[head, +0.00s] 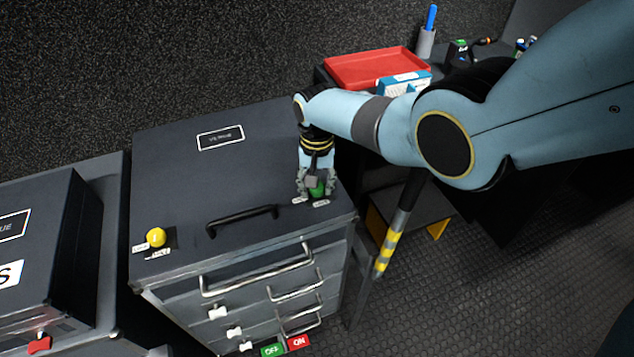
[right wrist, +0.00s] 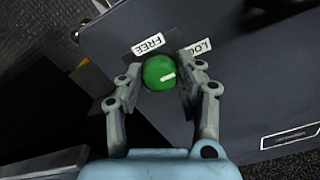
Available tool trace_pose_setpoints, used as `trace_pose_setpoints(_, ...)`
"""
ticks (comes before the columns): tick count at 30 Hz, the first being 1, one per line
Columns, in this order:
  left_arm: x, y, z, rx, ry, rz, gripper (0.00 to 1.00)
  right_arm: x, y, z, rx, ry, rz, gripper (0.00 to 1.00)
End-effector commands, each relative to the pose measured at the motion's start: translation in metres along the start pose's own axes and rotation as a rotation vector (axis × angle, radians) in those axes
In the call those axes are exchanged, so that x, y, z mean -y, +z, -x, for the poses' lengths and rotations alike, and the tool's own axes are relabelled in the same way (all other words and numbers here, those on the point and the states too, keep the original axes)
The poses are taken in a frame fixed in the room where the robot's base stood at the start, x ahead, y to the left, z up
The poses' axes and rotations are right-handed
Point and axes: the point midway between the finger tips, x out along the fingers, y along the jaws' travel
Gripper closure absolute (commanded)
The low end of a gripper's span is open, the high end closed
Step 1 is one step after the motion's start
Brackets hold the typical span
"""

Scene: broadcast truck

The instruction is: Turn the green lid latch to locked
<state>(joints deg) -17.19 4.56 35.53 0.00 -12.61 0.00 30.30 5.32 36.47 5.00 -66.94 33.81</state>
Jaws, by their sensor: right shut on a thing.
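The green lid latch (head: 318,190) is a round knob at the front right corner of the dark case lid (head: 185,190). In the right wrist view the latch (right wrist: 158,70) has a white mark that points right and slightly up. A "FREE" label (right wrist: 149,44) lies above it, and a partly covered label reading "LOC" (right wrist: 199,46) lies up and to the right. My right gripper (head: 316,188) reaches down over the latch and is shut on it, with one finger on each side. My left gripper is not in view.
A yellow knob (head: 155,237) and a black handle (head: 243,220) are on the same lid. Metal drawer handles (head: 257,270) stick out below. A red tray (head: 375,68) and a blue box (head: 404,84) stand behind my right arm. Another dark case (head: 45,235) is at left.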

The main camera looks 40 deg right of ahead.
Motion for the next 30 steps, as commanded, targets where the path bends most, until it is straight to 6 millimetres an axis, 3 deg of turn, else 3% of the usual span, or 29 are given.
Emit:
trace_pose_setpoints(19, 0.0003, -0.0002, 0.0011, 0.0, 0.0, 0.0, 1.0, 0.0003, -0.0001, 0.0, 0.0, 0.0, -0.052, 0.96)
trace_pose_setpoints(20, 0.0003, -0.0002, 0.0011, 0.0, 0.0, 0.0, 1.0, 0.0003, -0.0001, 0.0, 0.0, 0.0, -0.052, 0.61)
trace_pose_setpoints(21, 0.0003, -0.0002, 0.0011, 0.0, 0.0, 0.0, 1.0, 0.0003, -0.0001, 0.0, 0.0, 0.0, -0.052, 0.56)
trace_pose_setpoints(25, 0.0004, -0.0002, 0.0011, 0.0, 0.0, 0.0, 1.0, 0.0002, -0.0001, 0.0, 0.0, 0.0, -0.052, 0.41)
trace_pose_setpoints(30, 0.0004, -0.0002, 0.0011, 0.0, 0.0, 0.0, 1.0, 0.0002, 0.0, 0.0, 0.0, 0.0, -0.051, 0.41)
